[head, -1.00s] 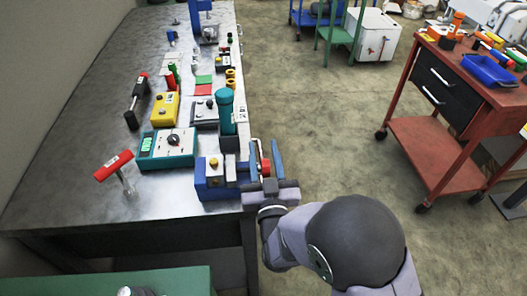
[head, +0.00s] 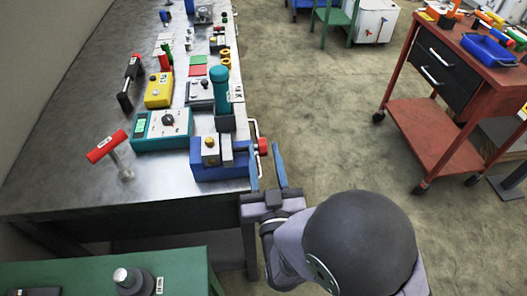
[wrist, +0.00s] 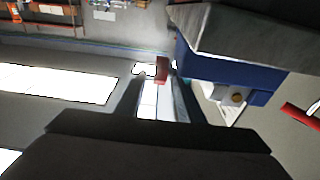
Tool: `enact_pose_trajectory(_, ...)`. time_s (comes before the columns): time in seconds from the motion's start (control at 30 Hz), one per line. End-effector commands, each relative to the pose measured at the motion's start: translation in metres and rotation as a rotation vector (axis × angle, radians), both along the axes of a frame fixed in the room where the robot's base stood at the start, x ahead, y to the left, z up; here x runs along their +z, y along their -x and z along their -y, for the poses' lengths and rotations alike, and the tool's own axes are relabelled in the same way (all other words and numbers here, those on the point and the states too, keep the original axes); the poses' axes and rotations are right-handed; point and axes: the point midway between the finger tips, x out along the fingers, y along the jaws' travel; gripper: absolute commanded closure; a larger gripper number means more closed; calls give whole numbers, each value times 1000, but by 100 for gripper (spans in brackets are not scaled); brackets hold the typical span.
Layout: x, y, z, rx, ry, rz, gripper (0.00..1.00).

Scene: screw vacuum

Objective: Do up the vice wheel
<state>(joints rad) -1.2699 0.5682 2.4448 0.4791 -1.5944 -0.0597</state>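The blue bench vice (head: 222,172) stands at the near right corner of the metal workbench. Its red wheel (head: 263,146) sticks out past the bench's right edge. My gripper (head: 264,146) is just in front of the wheel, its two blue fingers apart and pointing toward it. In the wrist view the red wheel (wrist: 162,70) shows in the gap near the fingertips, with clear space between the fingers nearer the palm. I cannot tell whether either finger touches the wheel. Part of the vice (wrist: 232,93) shows to the right in the wrist view.
A teal meter box (head: 160,130), a yellow box (head: 158,90) and a red-handled tool (head: 107,147) are on the bench (head: 60,180). A teal cylinder (head: 220,90) stands behind the vice. A green table (head: 190,270) is at the near left. The floor to the right is clear up to a red cart (head: 450,150).

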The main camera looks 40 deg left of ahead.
Motion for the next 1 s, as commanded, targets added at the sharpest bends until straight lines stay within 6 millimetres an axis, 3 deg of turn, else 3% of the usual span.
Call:
enact_pose_trajectory(0.4,11,-1,-1,-1,59,-59,66)
enact_pose_trajectory(0.73,5,-2,-2,-1,98,-98,66)
enact_pose_trajectory(1.0,6,-20,-19,-3,97,-97,66)
